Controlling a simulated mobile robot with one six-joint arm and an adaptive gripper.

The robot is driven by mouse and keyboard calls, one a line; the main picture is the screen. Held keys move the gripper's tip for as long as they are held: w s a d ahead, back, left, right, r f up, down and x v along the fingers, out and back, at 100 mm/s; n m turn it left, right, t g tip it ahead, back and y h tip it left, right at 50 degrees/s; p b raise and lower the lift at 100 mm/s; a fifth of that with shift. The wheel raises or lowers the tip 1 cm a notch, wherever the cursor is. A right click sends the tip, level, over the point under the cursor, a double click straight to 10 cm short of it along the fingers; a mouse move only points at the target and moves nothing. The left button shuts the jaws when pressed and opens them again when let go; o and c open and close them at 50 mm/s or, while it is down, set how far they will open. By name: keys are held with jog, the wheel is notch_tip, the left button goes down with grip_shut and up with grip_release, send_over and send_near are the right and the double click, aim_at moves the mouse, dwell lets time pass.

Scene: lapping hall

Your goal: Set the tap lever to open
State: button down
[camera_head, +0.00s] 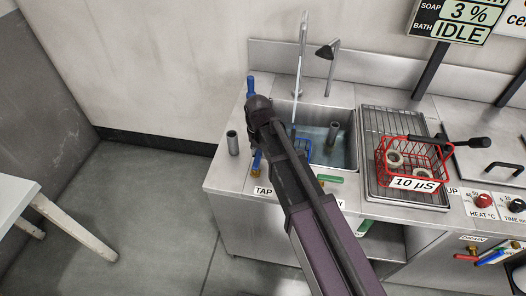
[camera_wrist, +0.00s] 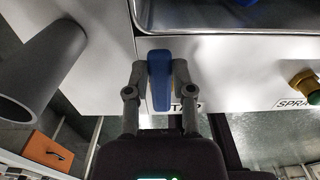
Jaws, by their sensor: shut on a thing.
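The blue tap lever (camera_wrist: 160,82) stands upright in the wrist view, in front of the white counter panel, beside a partly hidden label starting "TA". My gripper (camera_wrist: 160,76) has one finger on each side of it and is shut on it. In the head view my gripper (camera_head: 258,150) reaches down to the counter's left front, above the TAP label (camera_head: 263,190). A bit of blue lever (camera_head: 256,160) shows there beside the gripper; the rest is hidden. The tall spout (camera_head: 301,55) stands behind the sink, with a thin pale streak below it.
A grey tube (camera_head: 232,143) stands left of my gripper. A red basket (camera_head: 408,172) sits on the drain rack to the right. Floor at left is clear beside a white table (camera_head: 20,195).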

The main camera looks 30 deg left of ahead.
jog(key=shift+s+d+f, duration=0.1)
jog(key=shift+s+d, duration=0.05)
jog(key=shift+s, duration=0.05)
jog(key=c, duration=0.5)
grip_release()
